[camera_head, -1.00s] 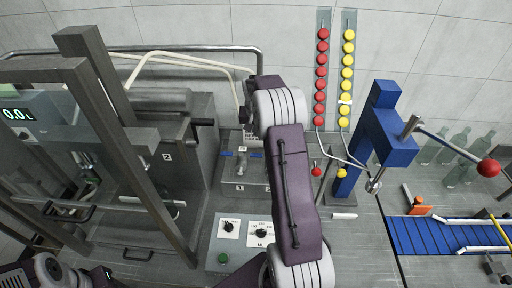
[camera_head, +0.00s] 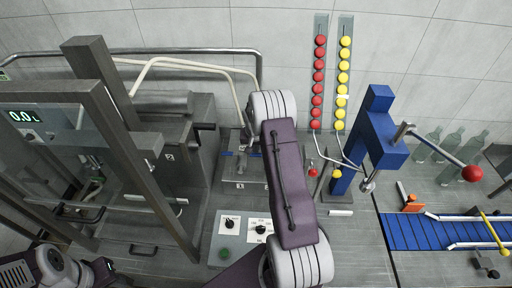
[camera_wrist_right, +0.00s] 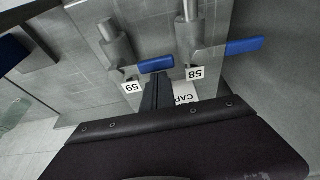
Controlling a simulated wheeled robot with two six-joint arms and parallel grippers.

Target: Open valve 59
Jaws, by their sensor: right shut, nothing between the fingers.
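Valve 59 is a grey cylindrical fitting (camera_wrist_right: 117,45) with a blue lever (camera_wrist_right: 155,65) set crosswise, beside its upside-down "59" label (camera_wrist_right: 131,87), in the right wrist view. My right gripper (camera_wrist_right: 157,80) is shut and empty, its fingertips right at the lever's near side; I cannot tell whether they touch. In the head view the right arm (camera_head: 290,185) reaches over the small valve block (camera_head: 240,171) and hides most of the gripper and part of the valves. The left arm (camera_head: 55,265) shows at the bottom left, its fingers out of view.
Valve 58, with a similar blue lever (camera_wrist_right: 245,46), stands close beside. A control panel with knobs (camera_head: 261,229) lies in front of the block. A framed glass enclosure (camera_head: 115,120) is to the left, a blue post (camera_head: 377,135) and blue conveyor (camera_head: 425,232) to the right.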

